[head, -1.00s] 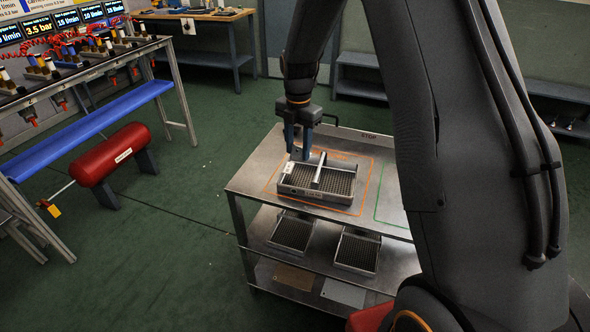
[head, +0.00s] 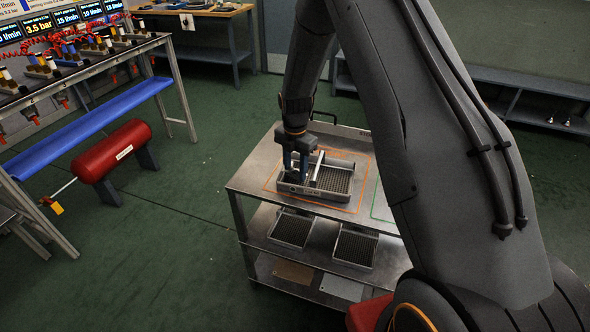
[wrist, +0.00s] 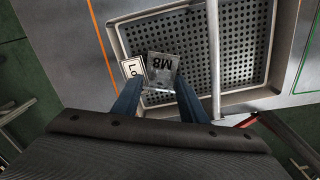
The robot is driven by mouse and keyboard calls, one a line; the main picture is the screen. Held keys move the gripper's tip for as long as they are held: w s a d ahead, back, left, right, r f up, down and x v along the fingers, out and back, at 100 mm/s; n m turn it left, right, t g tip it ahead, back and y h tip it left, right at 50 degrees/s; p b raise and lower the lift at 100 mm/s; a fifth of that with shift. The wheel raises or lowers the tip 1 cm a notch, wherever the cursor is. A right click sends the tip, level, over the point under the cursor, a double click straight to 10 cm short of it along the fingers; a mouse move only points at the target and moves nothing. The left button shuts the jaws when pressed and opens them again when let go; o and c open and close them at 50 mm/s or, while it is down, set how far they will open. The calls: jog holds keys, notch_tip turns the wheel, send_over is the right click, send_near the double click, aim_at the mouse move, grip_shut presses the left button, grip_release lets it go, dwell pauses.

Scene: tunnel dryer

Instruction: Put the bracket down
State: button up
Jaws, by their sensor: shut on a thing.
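The bracket (wrist: 162,68) is a small grey metal piece marked M8, seen in the wrist view between my two blue fingertips. My gripper (head: 294,172) is shut on it, over the left part of a perforated metal tray (head: 333,197). In the head view the bracket is hidden by the fingers. The tray also shows in the wrist view (wrist: 262,60), with a bar (wrist: 214,50) across it. I cannot tell whether the bracket touches the tray floor.
The tray stands in an orange outline (head: 368,170) on a steel cart (head: 246,178), with a green outline to its right. Lower shelves hold two more trays (head: 292,228). A red cylinder (head: 110,150) and a bench with hoses stand at left.

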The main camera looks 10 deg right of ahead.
aim_at(295, 177)
jog(key=shift+f, duration=0.1)
jog(key=o, duration=0.8)
notch_tip(295, 177, up, 11)
jog(key=b, duration=0.3)
jog(key=shift+s+d+r+m+t, duration=0.2)
jog(key=shift+s+r+m, duration=0.4)
jog(key=shift+s+m, duration=3.9)
jog(key=shift+s+d+r+m+t, duration=0.1)
jog(key=shift+s+d+r+m, duration=0.35)
jog(key=shift+s+m, duration=4.05)
jog(key=shift+s+d+r+m+t, duration=0.1)
jog(key=shift+s+r+m, duration=0.65)
jog(key=shift+s+m, duration=3.75)
jog(key=shift+s+n, duration=0.45)
jog(key=shift+n, duration=0.05)
